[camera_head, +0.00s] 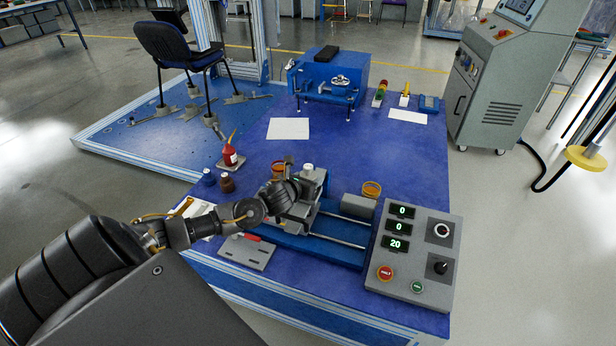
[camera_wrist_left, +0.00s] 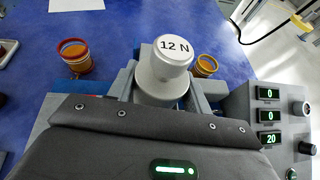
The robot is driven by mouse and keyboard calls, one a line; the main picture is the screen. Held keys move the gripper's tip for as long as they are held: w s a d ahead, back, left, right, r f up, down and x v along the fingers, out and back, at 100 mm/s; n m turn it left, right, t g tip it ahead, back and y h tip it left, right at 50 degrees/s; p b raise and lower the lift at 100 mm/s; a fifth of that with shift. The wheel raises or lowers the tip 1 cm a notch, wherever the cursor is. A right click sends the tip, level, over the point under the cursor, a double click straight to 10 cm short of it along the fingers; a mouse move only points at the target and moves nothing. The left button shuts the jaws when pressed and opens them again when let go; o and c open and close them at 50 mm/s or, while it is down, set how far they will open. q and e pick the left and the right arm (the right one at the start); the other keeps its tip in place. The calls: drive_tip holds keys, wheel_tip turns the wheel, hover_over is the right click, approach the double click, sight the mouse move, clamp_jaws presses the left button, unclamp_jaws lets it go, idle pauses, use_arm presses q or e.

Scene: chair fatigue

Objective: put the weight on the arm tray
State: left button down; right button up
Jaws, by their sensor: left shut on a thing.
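My left gripper (camera_head: 293,180) is over that rig and shut on the weight. I cannot clearly pick out the arm tray. My right gripper is not in view.
A control box (camera_head: 412,255) with green readouts stands right of the rig (camera_head: 320,246). The blue table is clear around the white paper (camera_head: 288,129).

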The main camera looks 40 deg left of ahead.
use_arm(q)
drive_tip(key=shift+f, duration=0.8)
drive_tip(key=c, duration=1)
unclamp_jaws()
drive_tip(key=shift+f, duration=0.2)
drive_tip(key=shift+c, duration=0.2)
drive_tip(key=o, duration=0.4)
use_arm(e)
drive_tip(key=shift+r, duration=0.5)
